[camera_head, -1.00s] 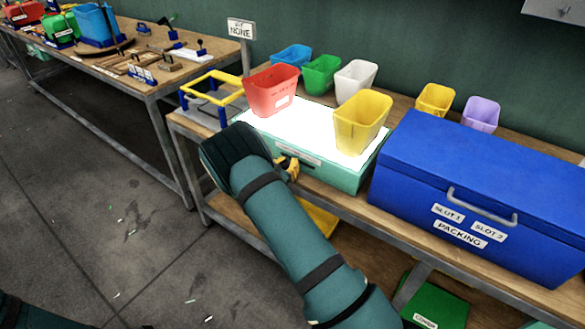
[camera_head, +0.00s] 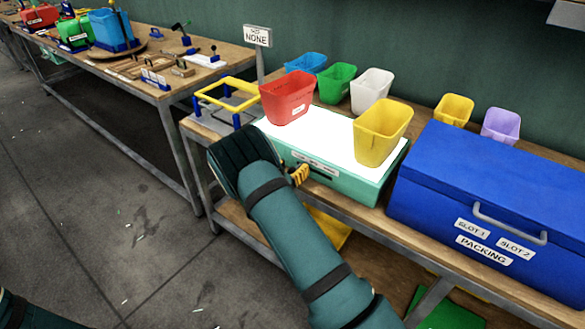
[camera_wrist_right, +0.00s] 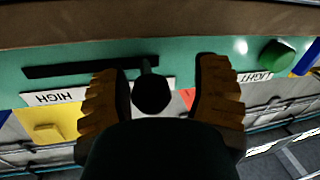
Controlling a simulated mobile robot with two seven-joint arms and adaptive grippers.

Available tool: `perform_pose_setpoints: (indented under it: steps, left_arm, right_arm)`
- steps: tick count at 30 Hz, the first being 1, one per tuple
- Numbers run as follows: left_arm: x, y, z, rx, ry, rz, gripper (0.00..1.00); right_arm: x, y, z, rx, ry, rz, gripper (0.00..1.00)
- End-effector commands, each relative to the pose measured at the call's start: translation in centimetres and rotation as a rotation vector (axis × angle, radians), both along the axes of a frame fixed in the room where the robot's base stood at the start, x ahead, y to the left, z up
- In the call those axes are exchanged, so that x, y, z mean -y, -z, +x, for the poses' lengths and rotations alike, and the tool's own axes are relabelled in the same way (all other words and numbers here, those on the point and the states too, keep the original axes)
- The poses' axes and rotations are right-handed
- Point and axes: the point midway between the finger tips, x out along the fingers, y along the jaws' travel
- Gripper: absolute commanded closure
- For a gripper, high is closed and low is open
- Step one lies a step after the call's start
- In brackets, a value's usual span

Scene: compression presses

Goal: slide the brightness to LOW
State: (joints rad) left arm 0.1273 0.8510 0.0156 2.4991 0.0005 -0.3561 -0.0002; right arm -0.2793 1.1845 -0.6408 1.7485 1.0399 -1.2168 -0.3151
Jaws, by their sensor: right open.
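The teal light box (camera_head: 372,186) with a bright white top stands on the workbench. My right gripper (camera_head: 300,175) is at its front face. In the right wrist view the picture is upside down: a dark slot (camera_wrist_right: 80,67) runs along the teal face, with the HIGH label (camera_wrist_right: 55,97) near its left end. The black slider knob (camera_wrist_right: 151,93) is at the slot's right end, away from HIGH. My open right fingers (camera_wrist_right: 165,97) stand on either side of the knob. A white label behind the knob is mostly covered and unreadable. My left gripper is out of view.
A red bin (camera_head: 287,98) and a yellow bin (camera_head: 381,133) stand on the light box. A green button (camera_wrist_right: 277,54) is beside the LIGHT label (camera_wrist_right: 256,76). The blue PACKING chest (camera_head: 490,190) stands right of the box.

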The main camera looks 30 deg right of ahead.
Motion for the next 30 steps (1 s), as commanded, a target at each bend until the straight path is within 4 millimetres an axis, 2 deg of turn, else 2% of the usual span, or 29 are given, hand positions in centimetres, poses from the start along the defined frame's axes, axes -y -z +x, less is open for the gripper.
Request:
perform_pose_setpoints:
  steps: [4, 8, 21, 25, 30]
  left_arm:
    - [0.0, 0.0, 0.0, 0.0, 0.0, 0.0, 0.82]
    - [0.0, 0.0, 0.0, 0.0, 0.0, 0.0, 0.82]
    - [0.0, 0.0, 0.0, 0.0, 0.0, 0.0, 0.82]
    - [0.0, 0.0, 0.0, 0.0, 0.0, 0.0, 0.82]
    - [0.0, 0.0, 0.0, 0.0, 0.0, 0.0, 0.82]
  right_arm:
    - [-0.3, 0.1, -0.3, -0.001, 0.001, 0.0, 0.38]
    - [-1.7, 0.1, -1.1, -0.002, -0.001, 0.001, 0.38]
    - [-8.6, 0.0, -5.7, -0.001, -0.004, 0.0, 0.38]
    - [-9.7, 0.0, -6.4, 0.0, -0.003, 0.0, 0.38]
    - [-10.1, 0.0, -6.7, 0.001, -0.002, 0.0, 0.38]
